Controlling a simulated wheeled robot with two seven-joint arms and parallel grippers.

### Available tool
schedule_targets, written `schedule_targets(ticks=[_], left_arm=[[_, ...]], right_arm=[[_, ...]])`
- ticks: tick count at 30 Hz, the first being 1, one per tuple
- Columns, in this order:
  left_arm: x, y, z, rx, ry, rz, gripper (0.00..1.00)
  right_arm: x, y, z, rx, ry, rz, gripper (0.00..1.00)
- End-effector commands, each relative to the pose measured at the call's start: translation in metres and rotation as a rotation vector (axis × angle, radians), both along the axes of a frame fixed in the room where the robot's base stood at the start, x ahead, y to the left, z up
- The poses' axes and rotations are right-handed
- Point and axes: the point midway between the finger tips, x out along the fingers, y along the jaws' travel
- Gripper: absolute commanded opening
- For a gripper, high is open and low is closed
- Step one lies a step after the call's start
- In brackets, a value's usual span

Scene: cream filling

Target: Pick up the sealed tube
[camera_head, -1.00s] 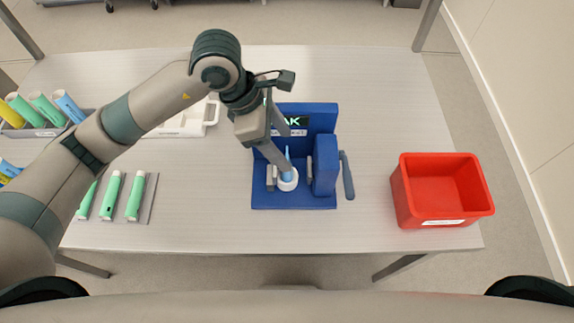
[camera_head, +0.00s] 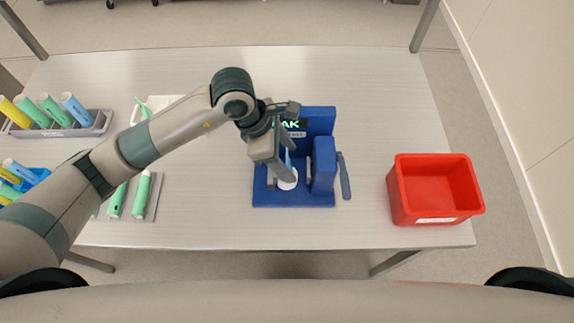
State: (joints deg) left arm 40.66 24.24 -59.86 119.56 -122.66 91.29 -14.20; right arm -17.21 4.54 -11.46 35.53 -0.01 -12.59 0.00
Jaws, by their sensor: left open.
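A light blue tube (camera_head: 288,158) stands in a white round holder (camera_head: 287,182) on the blue sealing machine (camera_head: 295,200). The gripper partly hides it, so I cannot see whether its end is sealed. My left gripper (camera_head: 284,160) is open and reaches down at the tube, its fingers close to it. I cannot tell whether they touch it. The machine's dark screen (camera_head: 291,124) shows green letters, partly covered by the gripper. My right gripper is not in view.
A red bin (camera_head: 402,205) stands at the table's right. A grey rack (camera_head: 95,131) of coloured tubes, a blue box (camera_head: 42,174) of tubes and a mat (camera_head: 153,205) with green tubes are at the left. The table between machine and bin is clear.

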Motion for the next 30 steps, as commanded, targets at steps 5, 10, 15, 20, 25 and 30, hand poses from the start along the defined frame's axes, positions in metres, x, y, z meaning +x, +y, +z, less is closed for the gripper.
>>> schedule_targets(ticks=[5,10,15,20,25,30], left_arm=[[0.0001,-0.0001,-0.0004,0.000,0.000,0.000,0.59],[0.0001,0.0001,-0.0001,0.000,0.000,0.000,0.59],[0.0001,0.0000,0.0000,0.000,0.000,0.000,0.35],[0.0002,0.0000,0.0002,0.000,-0.001,0.000,0.00],[0.0002,0.0001,0.0003,0.000,-0.001,0.000,0.00],[0.0008,-0.0004,0.0043,-0.002,-0.002,0.000,0.00]], right_arm=[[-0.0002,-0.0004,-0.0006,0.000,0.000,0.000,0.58],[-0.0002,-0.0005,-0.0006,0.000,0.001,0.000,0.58],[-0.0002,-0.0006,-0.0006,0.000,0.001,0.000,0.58],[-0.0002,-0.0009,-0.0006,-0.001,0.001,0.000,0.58],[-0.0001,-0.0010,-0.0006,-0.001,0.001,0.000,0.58],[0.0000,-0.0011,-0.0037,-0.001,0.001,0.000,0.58]])
